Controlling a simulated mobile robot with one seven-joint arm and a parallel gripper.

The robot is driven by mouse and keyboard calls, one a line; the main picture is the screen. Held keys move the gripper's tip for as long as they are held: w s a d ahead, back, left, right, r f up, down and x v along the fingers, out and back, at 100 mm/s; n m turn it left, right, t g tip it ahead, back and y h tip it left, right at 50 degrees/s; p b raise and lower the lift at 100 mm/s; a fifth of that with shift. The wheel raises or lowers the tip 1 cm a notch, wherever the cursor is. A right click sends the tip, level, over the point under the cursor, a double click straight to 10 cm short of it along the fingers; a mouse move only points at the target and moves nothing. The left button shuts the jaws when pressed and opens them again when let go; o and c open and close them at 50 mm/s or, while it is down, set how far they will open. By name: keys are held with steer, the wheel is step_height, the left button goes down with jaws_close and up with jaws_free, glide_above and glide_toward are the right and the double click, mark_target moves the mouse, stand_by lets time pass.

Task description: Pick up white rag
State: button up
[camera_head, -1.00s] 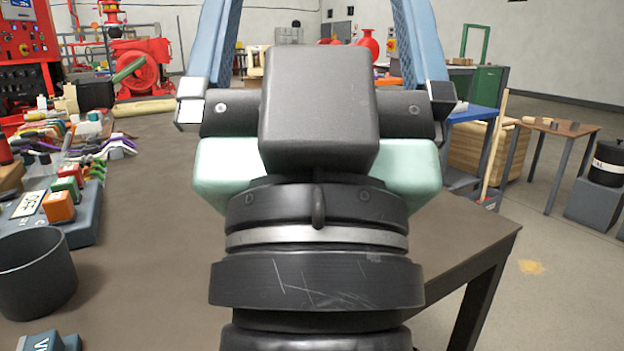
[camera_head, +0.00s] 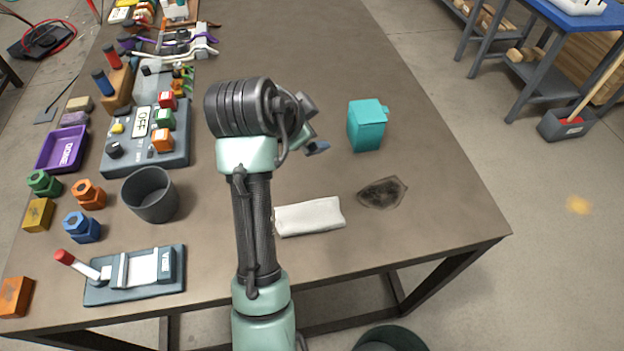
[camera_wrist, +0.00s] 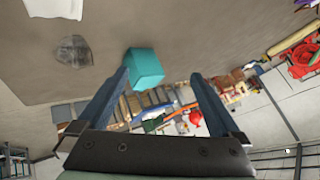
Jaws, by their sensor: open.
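The white rag (camera_head: 310,216) lies folded flat on the brown table, right of my forearm in the head view; my arm may cover its left end. In the wrist view the white rag (camera_wrist: 55,8) shows at the top left, cut by the frame edge. My gripper (camera_head: 317,147) is above the table, higher in the picture than the rag and apart from it. In the wrist view the two blue fingers of my gripper (camera_wrist: 158,74) are spread with nothing held between them.
A teal lidded box (camera_head: 366,128) and a dark patch (camera_head: 382,192) are right of the rag. A grey cup (camera_head: 150,194) and a vise (camera_head: 140,274) are left of my arm. The table's right corner is clear.

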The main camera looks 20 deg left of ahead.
steer(key=s+a+f+m+g+h+p, duration=0.1)
steer(key=s+m+g+h+p, duration=0.25)
steer(key=s+g+p, duration=0.45)
steer(key=t+b, duration=0.2)
steer(key=b, duration=0.1)
glide_above(308, 212)
steer(key=s+a, duration=0.2)
steer(key=a, duration=0.1)
steer(key=f, duration=0.6)
steer(key=shift+w+d+f, duration=0.2)
steer(key=shift+f, duration=0.05)
steer(key=shift+d+p+x, duration=0.1)
steer(key=shift+p+x, duration=0.1)
steer(key=shift+x, duration=1.4)
steer(key=shift+d+p+x, duration=0.15)
steer(key=shift+x, duration=1.5)
steer(key=shift+s+r, duration=0.1)
steer(key=c, duration=1.2)
